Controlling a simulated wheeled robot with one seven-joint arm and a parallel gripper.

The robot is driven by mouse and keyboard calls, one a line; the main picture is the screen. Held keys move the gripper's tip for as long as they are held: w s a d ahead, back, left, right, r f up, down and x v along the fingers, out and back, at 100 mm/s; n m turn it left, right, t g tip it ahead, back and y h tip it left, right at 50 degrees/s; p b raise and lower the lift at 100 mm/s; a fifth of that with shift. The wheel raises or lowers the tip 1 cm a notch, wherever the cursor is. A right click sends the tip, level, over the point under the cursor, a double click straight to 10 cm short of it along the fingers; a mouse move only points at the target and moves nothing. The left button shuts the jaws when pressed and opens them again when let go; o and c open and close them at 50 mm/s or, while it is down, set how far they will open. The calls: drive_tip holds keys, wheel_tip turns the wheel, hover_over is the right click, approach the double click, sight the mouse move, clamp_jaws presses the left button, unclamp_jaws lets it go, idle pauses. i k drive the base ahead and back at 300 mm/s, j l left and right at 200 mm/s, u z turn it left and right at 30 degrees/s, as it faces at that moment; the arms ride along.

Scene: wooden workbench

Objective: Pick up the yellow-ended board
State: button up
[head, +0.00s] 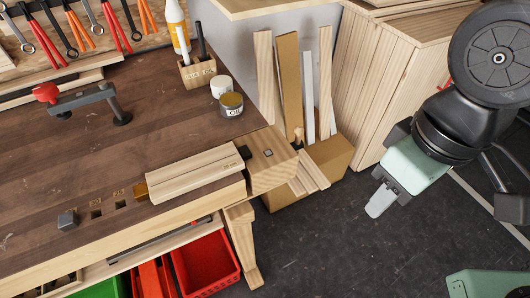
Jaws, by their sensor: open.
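A pale wooden board (195,174) lies on the workbench near its front edge. Its left end shows a small ochre-yellow part (141,190), and a small dark mark shows near its right end. My gripper (383,192) has a pale green body and hangs over the dark floor, to the right of the bench and well apart from the board. It is open, with nothing visible in it; the fingers are partly hidden by the angle.
A cardboard box (322,172) with several upright boards stands right of the bench (100,140). A tin (231,104), a white jar (221,86) and a wooden tool holder (197,72) stand behind the board. A red-handled clamp (85,100) lies left. Dark floor (330,240) is clear.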

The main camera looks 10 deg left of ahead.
sight(169, 181)
drive_tip(key=u, duration=1.3)
drive_tip(key=i+l+z, duration=0.15)
drive_tip(key=i, duration=0.1)
